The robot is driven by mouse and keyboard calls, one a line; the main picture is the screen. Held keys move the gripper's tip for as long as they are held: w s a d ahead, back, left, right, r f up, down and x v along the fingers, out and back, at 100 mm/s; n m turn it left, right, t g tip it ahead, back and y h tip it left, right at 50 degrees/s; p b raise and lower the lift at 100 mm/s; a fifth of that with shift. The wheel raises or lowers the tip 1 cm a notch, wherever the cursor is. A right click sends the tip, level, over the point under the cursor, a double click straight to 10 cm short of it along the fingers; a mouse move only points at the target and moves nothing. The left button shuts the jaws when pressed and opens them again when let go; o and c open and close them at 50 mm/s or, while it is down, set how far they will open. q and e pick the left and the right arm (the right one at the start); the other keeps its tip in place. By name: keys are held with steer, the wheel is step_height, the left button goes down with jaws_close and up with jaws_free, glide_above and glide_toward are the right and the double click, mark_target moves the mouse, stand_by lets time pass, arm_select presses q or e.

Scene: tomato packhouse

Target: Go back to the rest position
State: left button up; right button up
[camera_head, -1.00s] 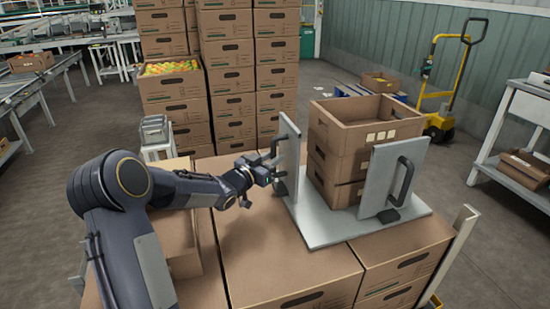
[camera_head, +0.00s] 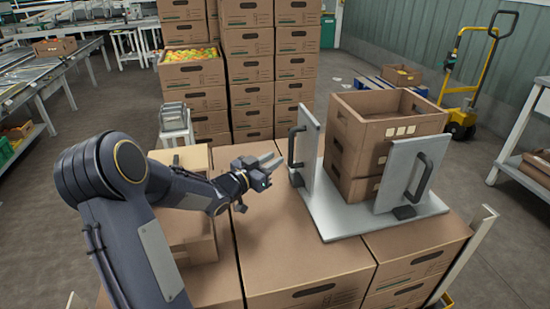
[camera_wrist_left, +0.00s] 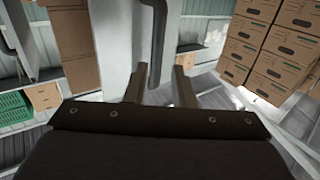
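My left gripper (camera_head: 271,162) is open and empty. It sits above the brown boxes, just left of the carrier's left handle (camera_head: 293,147) and apart from it. In the left wrist view its two fingers (camera_wrist_left: 158,76) are spread, with the dark handle (camera_wrist_left: 157,35) and grey plate beyond them. The grey metal carrier (camera_head: 335,217) has two upright side plates, each with a black handle. A stack of open brown crates (camera_head: 357,150) stands upright between the plates. My right gripper is not in view.
The carrier rests on a layer of closed cartons (camera_head: 290,250). Tall carton stacks (camera_head: 250,70) stand behind, one topped with a tomato crate (camera_head: 192,75). A yellow pallet truck (camera_head: 475,90) is at the back right, and a white table (camera_head: 530,170) at the right edge.

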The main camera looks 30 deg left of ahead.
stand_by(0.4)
arm_select(q)
steer(key=s+d+f+n+g, duration=0.1)
steer(key=s+d+g, duration=0.3)
steer(key=s+d, duration=0.45)
steer(key=s+d+f+n+g+h, duration=0.1)
steer(key=s+d+g, duration=0.35)
steer(key=s, duration=0.75)
steer(key=s+d+f+n+g, duration=0.1)
steer(key=s+d+g, duration=0.2)
steer(key=s+d, duration=0.55)
step_height(320, 180, up, 22)
steer(key=s+a+p, duration=0.1)
steer(key=s+p, duration=0.1)
steer(key=p, duration=2)
steer(key=shift+s+a+g, duration=0.2)
steer(key=shift+g, duration=0.15)
